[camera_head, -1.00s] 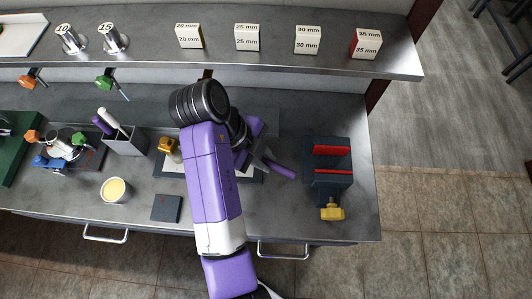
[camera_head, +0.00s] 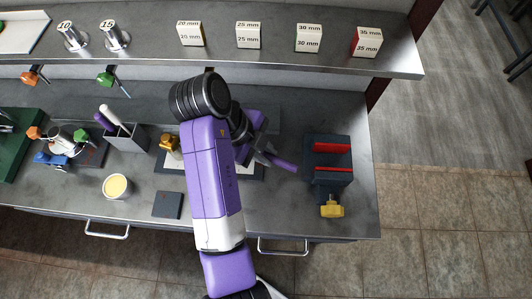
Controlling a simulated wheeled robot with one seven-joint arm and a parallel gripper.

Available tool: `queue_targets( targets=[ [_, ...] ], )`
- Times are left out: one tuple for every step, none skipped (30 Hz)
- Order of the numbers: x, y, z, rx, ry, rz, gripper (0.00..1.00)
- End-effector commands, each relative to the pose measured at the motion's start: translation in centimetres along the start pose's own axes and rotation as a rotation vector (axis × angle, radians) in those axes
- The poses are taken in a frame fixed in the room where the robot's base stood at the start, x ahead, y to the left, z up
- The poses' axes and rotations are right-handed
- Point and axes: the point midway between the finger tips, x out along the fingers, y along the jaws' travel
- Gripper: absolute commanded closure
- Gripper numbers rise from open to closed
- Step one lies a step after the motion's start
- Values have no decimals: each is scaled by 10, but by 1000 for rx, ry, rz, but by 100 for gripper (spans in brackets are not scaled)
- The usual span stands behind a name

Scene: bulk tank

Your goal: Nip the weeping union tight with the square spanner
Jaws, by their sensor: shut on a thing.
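My gripper (camera_head: 264,157) is over the bench, right of my purple forearm, shut on a purple bar-like thing (camera_head: 284,164) that sticks out to its right. The bar may be a spanner handle, but its working end is hidden. A brass-coloured fitting (camera_head: 170,143) stands on a pale-and-dark board left of my arm, partly covered by it. I cannot tell which joint is the weeping union, and no drip shows.
A dark vise-like block (camera_head: 331,176) with red jaws and a yellow knob stands right. A grey holder (camera_head: 126,139) with purple and white handles, a cup of yellow liquid (camera_head: 117,187) and a dark pad (camera_head: 168,205) are left. A shelf (camera_head: 280,55) with size blocks overhangs behind.

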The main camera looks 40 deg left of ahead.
Motion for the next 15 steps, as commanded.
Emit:
queue_targets(
  targets=[
    [-3, -1, -1, 1, -1, -1, 100],
    [-4, -1, -1, 1, -2, -1, 100],
    [-6, -1, -2, 0, -2, 0, 100],
    [-7, -1, -2, -1, -2, 0, 100],
    [-9, -1, -3, 0, -2, 0, 100],
    [-10, -2, -4, 0, -1, 0, 100],
    [-11, -2, -4, 1, -1, 1, 100],
    [-12, -2, -5, 1, 0, 1, 100],
    [-14, -2, -5, 1, -1, 1, 100],
    [-15, -3, -5, 0, -2, 0, 100],
    [-17, -3, -6, 0, -2, -1, 100],
    [-18, -4, -6, 1, -2, -1, 100],
    [-20, -4, -7, 2, -2, -1, 100],
    [-21, -4, -7, 1, -3, -1, 100],
    [-23, -5, -8, 1, -3, -1, 100]
  ],
)
